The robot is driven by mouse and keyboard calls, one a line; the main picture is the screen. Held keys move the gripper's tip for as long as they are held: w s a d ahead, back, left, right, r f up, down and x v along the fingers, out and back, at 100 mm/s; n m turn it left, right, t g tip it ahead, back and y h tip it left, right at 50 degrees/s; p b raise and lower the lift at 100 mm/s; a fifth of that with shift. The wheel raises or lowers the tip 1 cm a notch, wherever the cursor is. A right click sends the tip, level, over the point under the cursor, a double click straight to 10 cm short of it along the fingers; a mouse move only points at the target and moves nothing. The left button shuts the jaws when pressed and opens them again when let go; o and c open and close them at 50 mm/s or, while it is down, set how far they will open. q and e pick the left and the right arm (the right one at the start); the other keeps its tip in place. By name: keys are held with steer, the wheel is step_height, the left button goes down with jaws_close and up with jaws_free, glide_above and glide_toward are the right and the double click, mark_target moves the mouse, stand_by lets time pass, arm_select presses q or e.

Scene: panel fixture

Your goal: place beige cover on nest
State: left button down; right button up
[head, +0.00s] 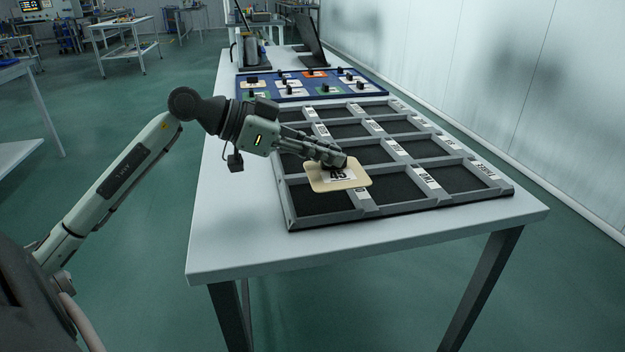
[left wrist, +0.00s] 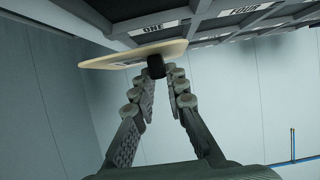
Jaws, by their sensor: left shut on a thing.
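The beige cover (head: 355,181) is a flat, rounded plate with a white label and a black knob. My left gripper (head: 338,162) is shut on its knob and holds it over the front left part of the grey nest frame (head: 440,205). In the left wrist view the cover (left wrist: 125,56) is seen edge-on, with its knob between the fingertips of my left gripper (left wrist: 158,72). The frame has several dark-floored compartments with word labels; ONE and FOUR show in the left wrist view. The cover hides part of the front left compartment. My right gripper is not in view.
Behind the frame, a blue board (head: 300,96) carries several white, green, orange and beige covers with black knobs. A dark upright panel (head: 310,40) stands at the table's far end. The white table (head: 240,235) is bare at the front and left.

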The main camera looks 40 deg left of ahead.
mark_target(312, 165)
arm_select(q)
steer(key=a, duration=0.1)
steer(key=f, duration=0.1)
steer(key=a, duration=0.1)
steer(key=shift+s+a+f, duration=0.25)
steer(key=shift+a+f, duration=0.05)
steer(key=shift+f, duration=0.05)
step_height(312, 165, down, 3)
steer(key=shift+f, duration=0.45)
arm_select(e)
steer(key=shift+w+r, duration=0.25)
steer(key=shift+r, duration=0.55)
arm_select(q)
steer(key=shift+f, duration=0.1)
steer(key=c, duration=1.9)
jaws_free()
steer(key=o, duration=0.4)
steer(key=shift+c, duration=0.2)
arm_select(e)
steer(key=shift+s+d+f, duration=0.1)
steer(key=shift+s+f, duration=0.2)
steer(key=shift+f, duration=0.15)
